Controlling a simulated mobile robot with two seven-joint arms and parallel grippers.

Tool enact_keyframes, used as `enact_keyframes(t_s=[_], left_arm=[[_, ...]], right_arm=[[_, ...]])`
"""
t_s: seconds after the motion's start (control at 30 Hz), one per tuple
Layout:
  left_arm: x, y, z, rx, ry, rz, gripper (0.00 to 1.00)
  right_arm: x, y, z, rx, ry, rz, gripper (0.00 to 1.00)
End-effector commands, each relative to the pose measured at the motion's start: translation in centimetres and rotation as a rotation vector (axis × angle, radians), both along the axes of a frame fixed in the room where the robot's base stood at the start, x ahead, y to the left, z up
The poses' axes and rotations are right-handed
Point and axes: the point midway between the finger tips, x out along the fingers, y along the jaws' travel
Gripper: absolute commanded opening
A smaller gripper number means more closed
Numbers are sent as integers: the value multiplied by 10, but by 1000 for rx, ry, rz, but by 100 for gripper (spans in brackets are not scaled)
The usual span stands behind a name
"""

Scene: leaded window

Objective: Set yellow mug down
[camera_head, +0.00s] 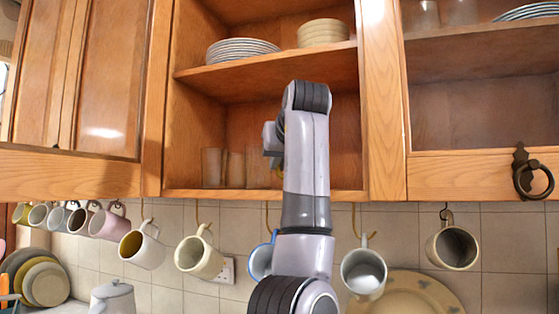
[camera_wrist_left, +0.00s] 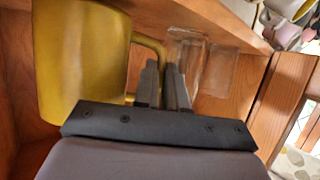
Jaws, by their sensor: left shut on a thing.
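The yellow mug (camera_wrist_left: 82,62) fills the left of the left wrist view, with its handle (camera_wrist_left: 153,44) towards the gripper. My left gripper (camera_wrist_left: 164,72) is shut on the mug's handle, its two fingers close together. In the head view the left gripper (camera_head: 271,142) is inside the open middle cabinet (camera_head: 230,110), below its upper shelf. My forearm hides nearly all of the mug there. Whether the mug touches the cabinet floor I cannot tell. My right gripper is not in view.
Clear glasses (camera_head: 213,167) stand on the cabinet's lower left; glasses (camera_wrist_left: 188,60) also show just beyond the fingers in the wrist view. Stacked plates (camera_head: 240,49) and bowls (camera_head: 322,32) fill the upper shelf. Several mugs (camera_head: 142,248) hang on hooks under the cabinets.

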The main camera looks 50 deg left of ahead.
Motion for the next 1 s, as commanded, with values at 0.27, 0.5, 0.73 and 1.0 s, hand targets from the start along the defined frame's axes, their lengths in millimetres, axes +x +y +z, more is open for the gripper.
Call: enact_keyframes(t_s=[0.27, 0.5, 0.73, 1.0], left_arm=[[0, 0, -6, 1, -3, 1, 0], [0, 0, -7, 1, -2, 0, 41], [0, 0, -8, -1, 2, 0, 41], [-13, -26, 3, 2, -2, -2, 41]], right_arm=[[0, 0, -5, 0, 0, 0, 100], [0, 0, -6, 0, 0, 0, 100], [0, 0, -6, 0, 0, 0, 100], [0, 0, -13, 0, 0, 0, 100]])
